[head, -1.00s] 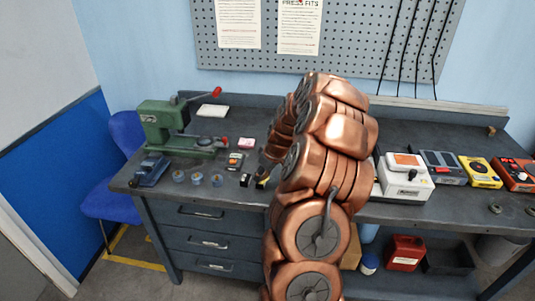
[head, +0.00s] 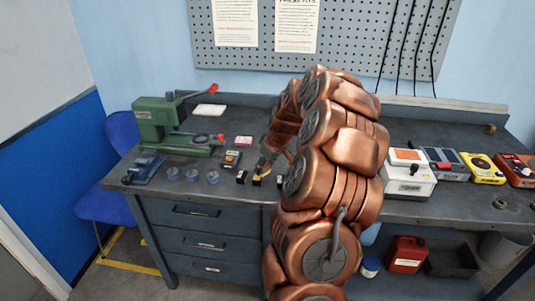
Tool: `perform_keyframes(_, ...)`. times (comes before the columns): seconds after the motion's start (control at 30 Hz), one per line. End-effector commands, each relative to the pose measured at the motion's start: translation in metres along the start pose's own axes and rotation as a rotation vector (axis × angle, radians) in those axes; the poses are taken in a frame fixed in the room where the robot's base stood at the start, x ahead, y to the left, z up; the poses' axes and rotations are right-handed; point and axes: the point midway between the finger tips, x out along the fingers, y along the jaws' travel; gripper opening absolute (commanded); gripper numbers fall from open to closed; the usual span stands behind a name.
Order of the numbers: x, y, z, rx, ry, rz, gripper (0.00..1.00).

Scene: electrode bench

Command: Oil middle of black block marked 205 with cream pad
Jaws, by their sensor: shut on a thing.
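Several small black blocks stand in a row near the front edge of the bench: a left one (head: 241,177), a middle one (head: 257,181) and a right one (head: 281,182), partly hidden by my arm. Their pale markings are too small to read, so I cannot tell which is 205. My gripper (head: 262,167) points down just above the middle block. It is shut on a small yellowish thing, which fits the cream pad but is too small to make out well. I cannot tell whether it touches the block.
A green press (head: 165,125) and blue-topped round tins (head: 192,174) stand to the left. A pink box (head: 243,141) and a dark orange-marked device (head: 232,158) lie behind the blocks. A white instrument (head: 407,172) stands right of my arm.

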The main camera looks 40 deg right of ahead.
Motion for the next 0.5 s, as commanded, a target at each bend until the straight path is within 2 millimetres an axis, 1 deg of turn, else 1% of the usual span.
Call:
perform_keyframes(0.1, -0.009, -0.002, -0.006, -0.005, 0.003, 0.001, 0.15)
perform_keyframes(0.5, -0.042, -0.004, -0.021, -0.007, 0.002, -0.002, 0.15)
